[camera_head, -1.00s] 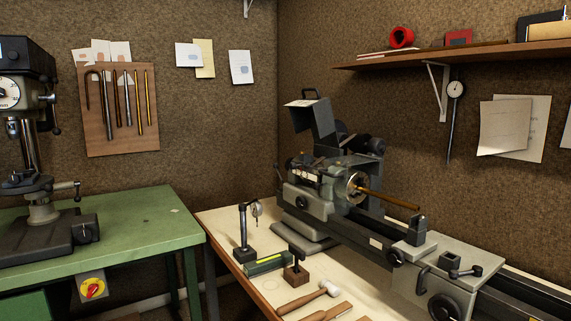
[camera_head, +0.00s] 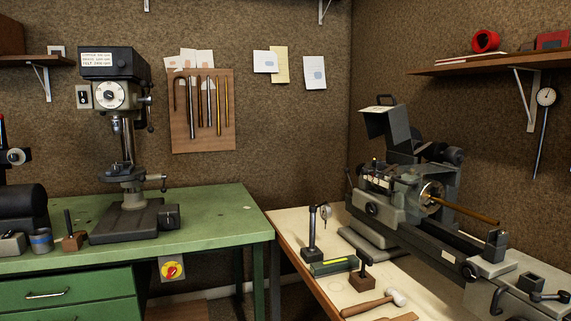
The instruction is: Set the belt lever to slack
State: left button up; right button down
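A small grey lathe (camera_head: 405,210) stands on the pale-topped bench at the right. Its dark cover (camera_head: 388,124) is tipped up, and dark pulleys (camera_head: 437,153) show behind the headstock. A brass rod (camera_head: 465,211) sticks out of the chuck (camera_head: 430,195). A thin dark upright handle (camera_head: 349,180) shows at the headstock's left end; I cannot tell whether it is the belt lever or how it is set. A drill press (camera_head: 124,150) stands on the green bench at the left. Neither of my grippers is in view.
The green bench (camera_head: 222,212) has free room right of the drill press. A gap separates the benches. A shelf (camera_head: 490,62) juts out above right.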

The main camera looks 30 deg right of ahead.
aim_at(346, 170)
jog(key=u, duration=0.6)
jog(key=i, duration=0.95)
jog(key=z, duration=1.75)
